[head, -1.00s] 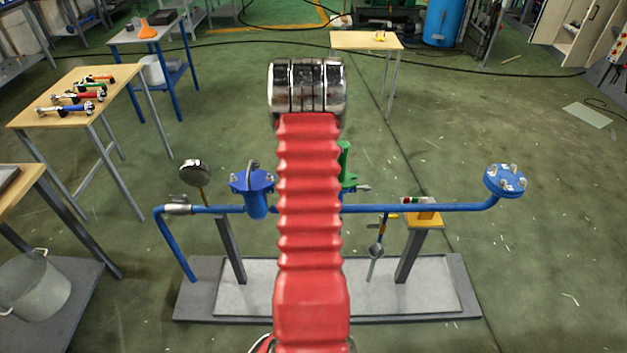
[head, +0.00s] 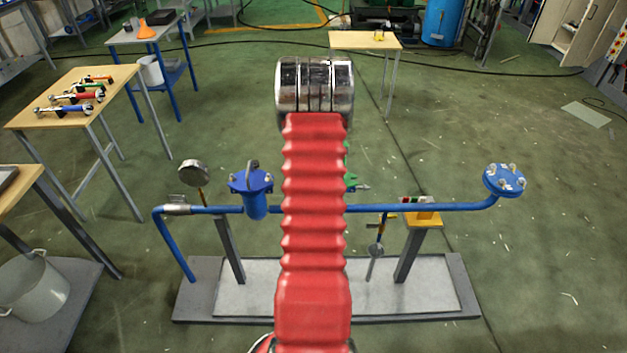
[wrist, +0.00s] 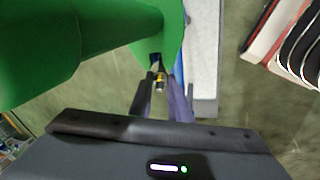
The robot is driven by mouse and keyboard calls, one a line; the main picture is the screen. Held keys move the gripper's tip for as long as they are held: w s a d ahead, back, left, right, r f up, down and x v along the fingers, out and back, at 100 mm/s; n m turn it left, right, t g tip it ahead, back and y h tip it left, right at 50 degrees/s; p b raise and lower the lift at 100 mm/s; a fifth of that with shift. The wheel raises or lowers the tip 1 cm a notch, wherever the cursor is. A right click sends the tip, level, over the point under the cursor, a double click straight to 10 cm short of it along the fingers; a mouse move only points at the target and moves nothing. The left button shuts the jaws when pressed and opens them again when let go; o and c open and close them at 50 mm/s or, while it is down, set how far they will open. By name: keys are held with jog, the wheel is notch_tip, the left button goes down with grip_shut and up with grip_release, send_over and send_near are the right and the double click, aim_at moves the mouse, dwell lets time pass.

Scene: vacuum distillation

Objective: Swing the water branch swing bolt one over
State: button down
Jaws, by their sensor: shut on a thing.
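In the wrist view a large green body with a green flange (wrist: 160,45) fills the upper left. My gripper (wrist: 160,82) is just below the flange, its two fingers closed around a small dark and yellowish metal piece (wrist: 160,80) that looks like the swing bolt. The grip is partly in shadow, and the bolt's far end is hidden at the flange. In the head view my red arm covers the gripper and the bolt; only a sliver of the green branch (head: 350,182) shows just right of my arm, above the blue pipe (head: 420,207).
The blue pipe carries a blue capped vessel (head: 252,190), a gauge (head: 194,173) and an end flange (head: 505,181). It stands on posts over a grey base (head: 440,290). A wooden table (head: 75,110) with tools is at the left.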

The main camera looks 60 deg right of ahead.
jog(key=shift+s, duration=0.15)
dwell(0.3)
jog(key=c, duration=1.9)
grip_release()
jog(key=shift+r, duration=0.1)
jog(key=v, duration=1.3)
jog(key=shift+s+r, duration=0.3)
